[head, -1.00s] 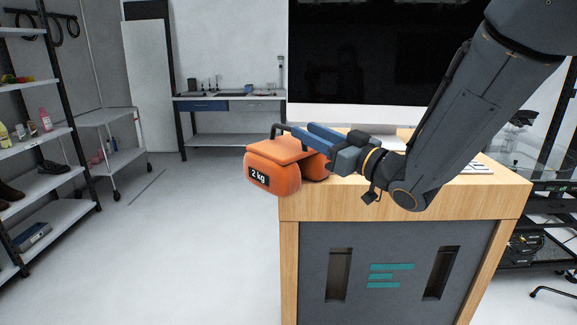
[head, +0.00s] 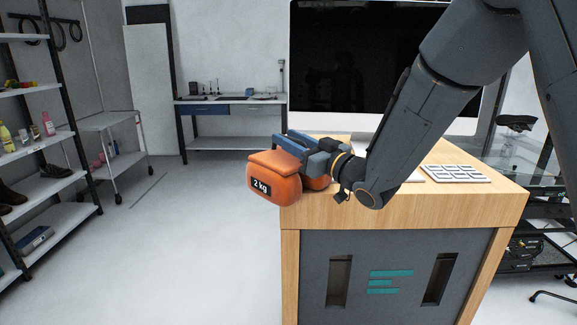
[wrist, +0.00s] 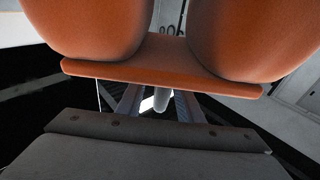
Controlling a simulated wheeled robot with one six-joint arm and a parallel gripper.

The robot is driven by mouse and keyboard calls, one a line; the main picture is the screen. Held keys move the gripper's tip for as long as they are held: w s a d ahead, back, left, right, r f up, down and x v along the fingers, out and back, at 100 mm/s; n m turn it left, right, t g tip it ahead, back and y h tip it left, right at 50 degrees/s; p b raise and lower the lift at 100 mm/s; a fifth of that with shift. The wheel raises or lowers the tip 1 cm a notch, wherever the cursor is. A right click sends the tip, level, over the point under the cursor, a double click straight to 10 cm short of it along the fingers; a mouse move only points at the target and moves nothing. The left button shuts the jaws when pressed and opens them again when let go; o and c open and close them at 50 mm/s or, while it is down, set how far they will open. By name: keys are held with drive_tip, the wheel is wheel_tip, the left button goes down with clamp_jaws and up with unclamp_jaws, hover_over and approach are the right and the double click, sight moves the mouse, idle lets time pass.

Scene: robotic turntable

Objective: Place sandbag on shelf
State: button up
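The orange sandbag (head: 262,186), labelled "2 kg", is at the left end of the wooden desk in the head view and extends past the desk's left edge. My gripper (head: 292,147) reaches in from the right and is shut on the sandbag at its top. The wrist view shows the sandbag's two rounded lobes (wrist: 85,25) and flat strap close in front of my gripper (wrist: 160,100). The fingertips are partly hidden behind the strap. The shelf (head: 52,186) at the far left has several levels with items on them.
The wooden desk (head: 420,207) carries a large monitor (head: 350,70) and a keyboard (head: 455,173). A wheeled cart (head: 118,160) stands right of the shelf. A workbench (head: 230,98) is at the back wall. The floor (head: 190,240) between shelf and desk is clear.

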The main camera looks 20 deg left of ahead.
drive_tip(key=shift+w+a, duration=0.1)
drive_tip(key=shift+a, duration=0.05)
clamp_jaws()
idle(1.3)
drive_tip(key=shift+r, duration=0.3)
